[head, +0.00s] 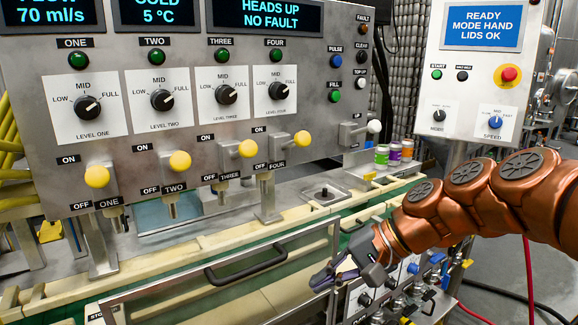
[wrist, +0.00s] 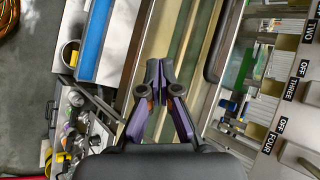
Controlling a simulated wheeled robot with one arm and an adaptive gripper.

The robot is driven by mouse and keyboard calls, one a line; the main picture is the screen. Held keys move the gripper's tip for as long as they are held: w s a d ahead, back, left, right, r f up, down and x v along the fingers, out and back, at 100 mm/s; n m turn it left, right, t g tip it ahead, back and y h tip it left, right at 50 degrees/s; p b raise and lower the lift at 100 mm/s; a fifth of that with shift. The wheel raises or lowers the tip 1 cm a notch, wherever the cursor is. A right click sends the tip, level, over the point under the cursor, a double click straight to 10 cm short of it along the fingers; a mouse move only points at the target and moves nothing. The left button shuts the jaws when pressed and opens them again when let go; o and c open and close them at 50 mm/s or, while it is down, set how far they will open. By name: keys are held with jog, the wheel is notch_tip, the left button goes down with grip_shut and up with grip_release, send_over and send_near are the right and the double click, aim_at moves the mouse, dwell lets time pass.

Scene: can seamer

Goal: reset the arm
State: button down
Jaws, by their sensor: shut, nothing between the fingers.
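My gripper (head: 340,275) is at the lower middle right of the head view, at the end of my copper-coloured arm. It is above the front rail, near the right end of the clear guard door with the black handle (head: 245,265). In the wrist view my gripper (wrist: 159,66) has its dark fingertips together with nothing between them. Its purple finger links spread below the tips. The pale rail of the machine lies behind the fingers.
The filler panel (head: 200,100) with black knobs and yellow-tipped levers stands at the back left. A seamer control box (head: 487,75) with a red stop button stands at the right. Several small cans (head: 394,152) stand behind my arm. Valves and fittings (head: 400,300) sit below my gripper.

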jog(key=s+d+f+n+g+h, duration=0.1)
jog(key=s+d+f+h, duration=0.3)
jog(key=s, duration=0.7)
jog(key=s+d+f+n+g+h, duration=0.2)
jog(key=s+d+f+h, duration=0.3)
jog(key=s+d+f, duration=0.3)
jog(key=s+f+n, duration=0.1)
jog(key=s+f, duration=0.2)
jog(key=s, duration=0.1)
jog(key=shift+n, duration=0.4)
